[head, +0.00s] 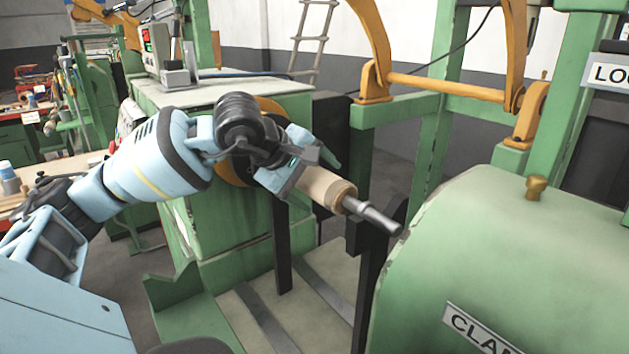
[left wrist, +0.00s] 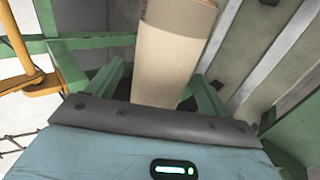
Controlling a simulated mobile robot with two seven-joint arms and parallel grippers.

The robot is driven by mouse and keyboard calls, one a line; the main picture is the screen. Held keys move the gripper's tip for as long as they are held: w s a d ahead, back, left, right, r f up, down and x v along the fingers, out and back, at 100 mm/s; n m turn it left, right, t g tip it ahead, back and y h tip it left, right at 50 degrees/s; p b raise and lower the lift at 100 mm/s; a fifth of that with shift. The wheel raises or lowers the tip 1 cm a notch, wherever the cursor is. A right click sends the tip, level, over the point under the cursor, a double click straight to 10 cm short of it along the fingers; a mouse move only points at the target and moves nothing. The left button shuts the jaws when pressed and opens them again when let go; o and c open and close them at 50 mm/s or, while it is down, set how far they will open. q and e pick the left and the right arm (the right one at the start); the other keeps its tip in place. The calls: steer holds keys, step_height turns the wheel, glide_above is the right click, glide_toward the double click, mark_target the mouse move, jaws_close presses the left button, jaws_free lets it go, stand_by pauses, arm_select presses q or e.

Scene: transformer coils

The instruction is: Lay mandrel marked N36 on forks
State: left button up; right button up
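The mandrel (head: 328,189) is a tan cylinder with a grey steel shaft, sloping down to the right in the head view. No N36 mark is legible. Its near shaft end lies at the top of the black right fork (head: 370,275), apparently in the notch. The other black fork post (head: 283,245) stands to the left; the far shaft end is hidden behind my gripper. My left gripper (head: 305,165) is at the cylinder's far part. In the left wrist view its green fingers stand either side of the tan cylinder (left wrist: 165,65), with narrow gaps. My right gripper is out of view.
A green rounded housing (head: 510,270) fills the right foreground. A green machine cabinet (head: 225,235) stands behind my left arm. An orange bar and arms (head: 445,87) are above at the back. Pale floor rails (head: 325,295) run below the forks.

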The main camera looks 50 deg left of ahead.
mark_target(306, 177)
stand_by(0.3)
arm_select(q)
steer(key=b+v, duration=0.2)
steer(key=v, duration=0.2)
steer(key=shift+s+a+f+b, duration=0.1)
steer(key=shift+f+b, duration=0.05)
steer(key=shift+b, duration=0.2)
steer(key=shift+s+r+b, duration=0.3)
steer(key=shift+b, duration=0.05)
steer(key=shift+b+v, duration=0.6)
steer(key=shift+v, duration=0.55)
steer(key=shift+s+r, duration=0.15)
steer(key=shift+r, duration=0.3)
